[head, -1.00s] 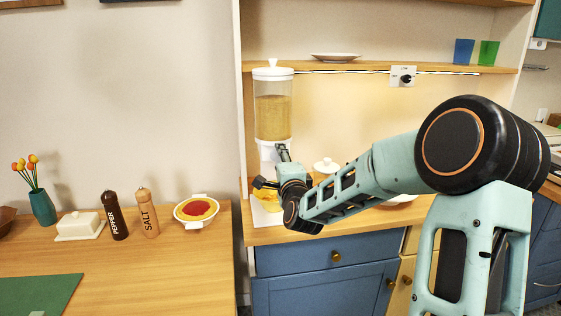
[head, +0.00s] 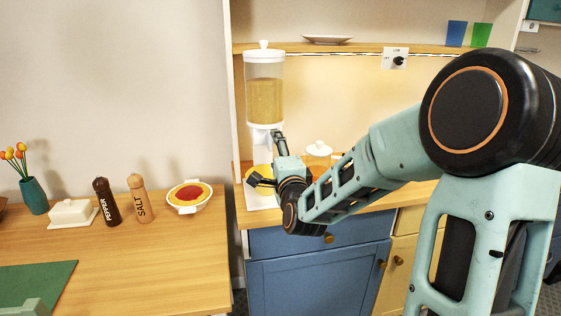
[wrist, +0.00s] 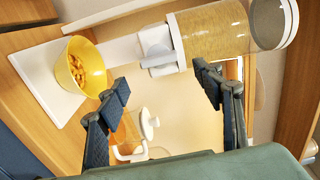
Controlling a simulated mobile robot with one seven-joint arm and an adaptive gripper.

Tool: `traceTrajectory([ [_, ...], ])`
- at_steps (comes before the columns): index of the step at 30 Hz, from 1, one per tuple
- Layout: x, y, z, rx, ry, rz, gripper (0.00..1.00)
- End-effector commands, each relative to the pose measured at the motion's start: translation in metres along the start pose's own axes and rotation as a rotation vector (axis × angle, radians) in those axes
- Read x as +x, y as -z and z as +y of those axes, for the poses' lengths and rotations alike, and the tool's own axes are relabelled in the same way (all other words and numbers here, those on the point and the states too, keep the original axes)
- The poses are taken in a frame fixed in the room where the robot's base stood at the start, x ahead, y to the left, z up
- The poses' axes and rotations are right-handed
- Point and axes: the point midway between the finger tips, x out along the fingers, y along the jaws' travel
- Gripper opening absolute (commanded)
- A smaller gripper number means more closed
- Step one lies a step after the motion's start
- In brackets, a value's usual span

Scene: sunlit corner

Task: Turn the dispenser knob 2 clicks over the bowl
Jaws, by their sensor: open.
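The dispenser (head: 264,100) is a clear cylinder of tan grains with a white lid and white base, upright on the counter. In the wrist view the dispenser (wrist: 212,32) lies sideways in the picture. Its light grey knob (wrist: 160,59) shows at the neck; in the head view I cannot make it out. A yellow bowl (wrist: 84,52) with some orange-yellow pieces in it stands on the white base plate under the spout. My gripper (wrist: 162,82) is open and empty, its fingers spread on either side of the knob and apart from it. The gripper (head: 267,160) partly hides the bowl in the head view.
A glass jar with a white lid (head: 318,152) stands right of the dispenser; it also shows between my fingers in the wrist view (wrist: 130,135). A shelf (head: 370,47) runs above. Pepper mill (head: 107,203), salt mill (head: 139,199) and a red-filled dish (head: 188,194) stand on the left table.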

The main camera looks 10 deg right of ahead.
Motion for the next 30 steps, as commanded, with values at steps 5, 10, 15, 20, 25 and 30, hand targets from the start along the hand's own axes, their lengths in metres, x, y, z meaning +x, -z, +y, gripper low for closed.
traceTrajectory([
  [5, -0.032, 0.000, 0.000, -0.005, 0.000, 0.000, 0.61],
  [10, -0.050, 0.000, -0.001, -0.002, 0.002, 0.000, 0.61],
  [15, -0.057, 0.000, 0.000, -0.001, 0.000, 0.000, 0.61],
  [20, -0.058, 0.000, 0.000, 0.000, 0.001, 0.000, 0.61],
  [25, -0.058, 0.000, 0.000, -0.001, 0.001, 0.000, 0.61],
  [30, -0.048, -0.004, -0.016, -0.063, 0.028, -0.016, 0.61],
])
